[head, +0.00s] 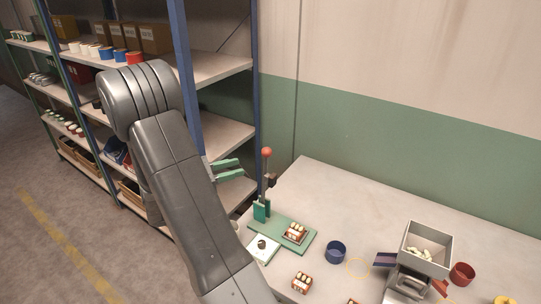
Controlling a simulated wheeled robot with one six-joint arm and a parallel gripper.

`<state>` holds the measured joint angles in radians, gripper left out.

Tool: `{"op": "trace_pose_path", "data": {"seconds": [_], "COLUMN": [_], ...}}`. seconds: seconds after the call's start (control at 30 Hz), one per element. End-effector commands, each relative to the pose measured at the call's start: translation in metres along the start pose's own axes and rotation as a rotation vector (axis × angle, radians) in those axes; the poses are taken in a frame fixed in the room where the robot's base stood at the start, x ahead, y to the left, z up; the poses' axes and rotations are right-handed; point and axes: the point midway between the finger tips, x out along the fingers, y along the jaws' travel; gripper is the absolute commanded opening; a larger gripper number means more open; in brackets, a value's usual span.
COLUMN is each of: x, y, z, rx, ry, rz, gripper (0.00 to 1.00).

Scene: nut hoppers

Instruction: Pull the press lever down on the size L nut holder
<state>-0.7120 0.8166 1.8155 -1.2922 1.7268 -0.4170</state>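A press stands at the table's left corner, with an upright lever topped by a red ball (266,152). Its green bracket (262,211) rises from a green base plate (275,229). A small brown holder with pale pieces in it (295,233) sits on that plate; no size mark is readable. My gripper (229,169) shows two green fingers with a gap between them, open and with nothing visible in the gap. It is left of the lever and slightly below the red ball in the picture, apart from it. My arm hides the rest of the gripper.
A white panel with a black knob (263,244) is beside the base plate. A blue cup (336,252), another brown holder (302,282), a grey hopper (426,263) and a red cup (462,274) are on the table (370,205). Shelving (222,66) stands behind my arm. The table's back is clear.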

Motion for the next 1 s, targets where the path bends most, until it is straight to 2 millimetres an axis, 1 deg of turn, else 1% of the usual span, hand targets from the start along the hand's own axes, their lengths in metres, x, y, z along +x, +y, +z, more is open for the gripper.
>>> {"op": "trace_pose_path", "data": {"seconds": [0.03,0.2,0.5,0.7,0.83,1.0], "x": [0.01,0.043,0.095,0.116,0.121,0.122], "y": [-0.001,-0.002,-0.002,-0.001,-0.001,-0.001], "z": [0.002,0.003,0.002,0.001,0.0,0.0], "rx": [-0.001,-0.002,-0.001,0.001,0.001,0.001], "ry": [0.001,0.001,0.002,0.002,0.003,0.003], "rz": [-0.005,-0.008,-0.007,-0.005,-0.003,-0.003], "gripper": [0.33,0.33,0.33,0.33,0.33,0.33]}}
